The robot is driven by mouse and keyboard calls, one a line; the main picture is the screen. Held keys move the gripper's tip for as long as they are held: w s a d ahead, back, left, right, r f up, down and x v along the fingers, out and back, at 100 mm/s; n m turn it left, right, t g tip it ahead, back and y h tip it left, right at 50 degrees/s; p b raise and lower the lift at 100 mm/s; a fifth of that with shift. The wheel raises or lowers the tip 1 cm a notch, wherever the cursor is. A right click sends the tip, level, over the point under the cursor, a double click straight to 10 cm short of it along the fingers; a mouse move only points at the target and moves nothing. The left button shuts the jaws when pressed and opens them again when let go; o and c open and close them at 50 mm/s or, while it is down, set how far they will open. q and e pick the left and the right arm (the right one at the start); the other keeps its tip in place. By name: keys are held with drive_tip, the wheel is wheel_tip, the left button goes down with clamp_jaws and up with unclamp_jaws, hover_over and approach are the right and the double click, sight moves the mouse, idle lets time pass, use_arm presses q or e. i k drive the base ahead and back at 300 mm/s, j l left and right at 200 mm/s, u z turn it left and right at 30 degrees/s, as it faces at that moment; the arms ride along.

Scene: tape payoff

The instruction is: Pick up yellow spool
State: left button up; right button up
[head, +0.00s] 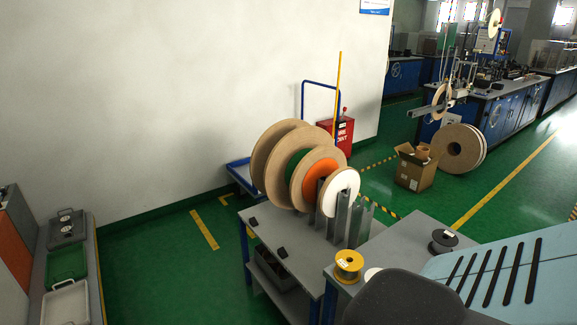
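The yellow spool (348,262) stands upright on its flange near the left corner of the grey table (396,247) at the lower middle. A white disc shows just right of it, partly hidden behind a dark rounded shape at the bottom edge. A black spool (443,240) sits farther right on the same table. Neither of my grippers shows in the head view, and nothing is seen touching the yellow spool.
Several large reels, with a white one (340,188) in front, stand in a grey rack on the neighbouring table (262,222). A light blue slotted panel covers the lower right. A cardboard box (414,172) stands on the green floor behind. Floor at left is clear.

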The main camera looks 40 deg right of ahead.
sight(348, 266)
drive_tip(key=i, duration=0.9)
drive_tip(key=l+u, duration=0.1)
drive_tip(key=u, duration=9.7)
